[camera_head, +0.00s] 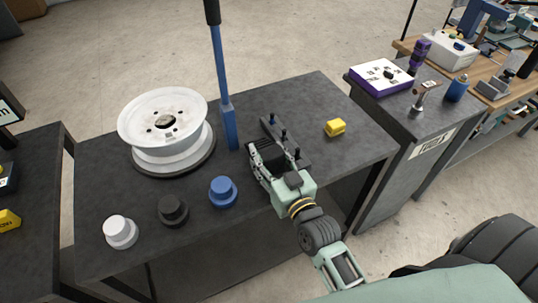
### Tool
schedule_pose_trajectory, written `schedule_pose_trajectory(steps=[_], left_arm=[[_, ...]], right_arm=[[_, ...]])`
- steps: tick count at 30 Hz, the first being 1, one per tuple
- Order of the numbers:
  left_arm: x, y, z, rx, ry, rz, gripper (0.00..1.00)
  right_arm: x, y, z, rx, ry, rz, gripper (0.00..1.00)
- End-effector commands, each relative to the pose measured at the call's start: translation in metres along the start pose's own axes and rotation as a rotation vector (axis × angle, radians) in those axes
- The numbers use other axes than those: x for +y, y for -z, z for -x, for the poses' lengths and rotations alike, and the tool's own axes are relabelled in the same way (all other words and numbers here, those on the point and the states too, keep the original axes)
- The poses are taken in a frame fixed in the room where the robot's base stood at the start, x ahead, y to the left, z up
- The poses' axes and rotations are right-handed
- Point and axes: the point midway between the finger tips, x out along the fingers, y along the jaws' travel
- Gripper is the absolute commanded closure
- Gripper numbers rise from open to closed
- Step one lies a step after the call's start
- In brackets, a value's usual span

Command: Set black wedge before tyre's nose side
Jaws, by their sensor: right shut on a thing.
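My right gripper (262,160) reaches over the dark table from the lower right. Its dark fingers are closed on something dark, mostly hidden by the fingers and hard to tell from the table. I cannot tell whether it is the black wedge; no wedge shape shows clearly elsewhere. A white wheel rim (183,116) lies on a round black base (140,163) at the table's left, apart from the gripper. No separate tyre or nose side can be made out. My left gripper is not in view.
A blue upright lever (228,118) stands between rim and gripper. A black bar with pins (285,138) lies beside the gripper. White (120,231), black (172,210) and blue (222,191) knobs stand in front.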

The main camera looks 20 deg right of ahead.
Motion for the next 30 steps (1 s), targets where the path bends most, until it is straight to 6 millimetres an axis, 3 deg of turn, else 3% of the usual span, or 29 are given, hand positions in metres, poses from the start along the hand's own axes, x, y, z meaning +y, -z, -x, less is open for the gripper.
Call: schedule_pose_trajectory(steps=[11, 12, 17, 30], left_arm=[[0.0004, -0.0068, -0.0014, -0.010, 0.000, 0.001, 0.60], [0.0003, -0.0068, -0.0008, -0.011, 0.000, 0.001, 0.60], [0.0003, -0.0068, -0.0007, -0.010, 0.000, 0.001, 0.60], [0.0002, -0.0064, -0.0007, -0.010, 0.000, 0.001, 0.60]], right_arm=[[0.0005, -0.0025, -0.0002, 0.006, -0.001, 0.000, 0.94], [0.0004, -0.0035, 0.0002, 0.001, 0.000, 0.000, 0.49], [0.0004, -0.0034, 0.0002, 0.001, 0.000, 0.000, 0.35], [0.0005, -0.0016, 0.0049, 0.000, 0.000, 0.000, 0.33]])
